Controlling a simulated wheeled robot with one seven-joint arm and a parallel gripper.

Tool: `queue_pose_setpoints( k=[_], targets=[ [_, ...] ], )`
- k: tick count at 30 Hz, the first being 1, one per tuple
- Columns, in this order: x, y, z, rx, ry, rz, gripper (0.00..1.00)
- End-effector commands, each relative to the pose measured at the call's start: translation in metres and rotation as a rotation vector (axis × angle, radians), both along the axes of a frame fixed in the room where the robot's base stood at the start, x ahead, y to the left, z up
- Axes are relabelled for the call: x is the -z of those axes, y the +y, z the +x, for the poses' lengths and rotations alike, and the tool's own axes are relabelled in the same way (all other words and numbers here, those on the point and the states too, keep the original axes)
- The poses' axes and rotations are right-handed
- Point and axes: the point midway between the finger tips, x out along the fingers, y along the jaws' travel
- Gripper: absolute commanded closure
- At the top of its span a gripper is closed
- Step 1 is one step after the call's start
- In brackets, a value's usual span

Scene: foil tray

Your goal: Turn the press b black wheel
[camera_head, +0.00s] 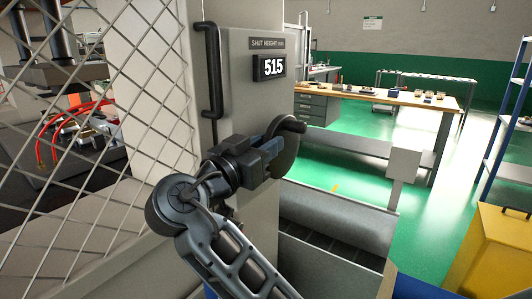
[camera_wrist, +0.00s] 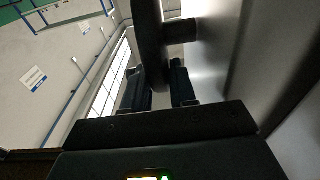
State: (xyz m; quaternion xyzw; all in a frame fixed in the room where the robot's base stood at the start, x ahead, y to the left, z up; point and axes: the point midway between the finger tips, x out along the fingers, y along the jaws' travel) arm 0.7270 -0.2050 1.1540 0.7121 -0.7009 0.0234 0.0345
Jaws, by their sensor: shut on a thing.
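The black wheel (camera_head: 287,150) is mounted on the side of the grey press cabinet, with a dark handle (camera_head: 293,123) standing out near its top. My gripper (camera_head: 272,150) reaches it from the left and hides much of it. In the wrist view, the wheel's dark rim (camera_wrist: 149,35) runs down between the two fingers of my gripper (camera_wrist: 161,85), which are shut on it. A hub or shaft (camera_wrist: 181,30) joins the rim to the grey panel at right. The display (camera_head: 270,67) under the "SHUT HEIGHT" label seems to read 515.
A wire mesh guard (camera_head: 150,75) and a black grab bar (camera_head: 210,70) stand left of the wheel. A workbench (camera_head: 385,97), a yellow cabinet (camera_head: 490,255) and a blue rack (camera_head: 508,110) stand further right, with open green floor between.

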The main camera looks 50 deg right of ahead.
Motion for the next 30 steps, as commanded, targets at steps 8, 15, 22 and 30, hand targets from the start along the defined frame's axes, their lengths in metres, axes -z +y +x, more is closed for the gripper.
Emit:
queue_pose_setpoints(
  k=[8,15,22,30],
  targets=[
    [0.015,0.002,0.001,-0.002,-0.007,-0.124,1.00],
    [0.020,0.004,0.001,-0.003,-0.011,-0.221,1.00],
    [0.023,0.004,0.001,-0.002,-0.014,-0.304,1.00],
    [0.021,0.005,0.001,-0.002,-0.012,-0.340,1.00]
  ],
)
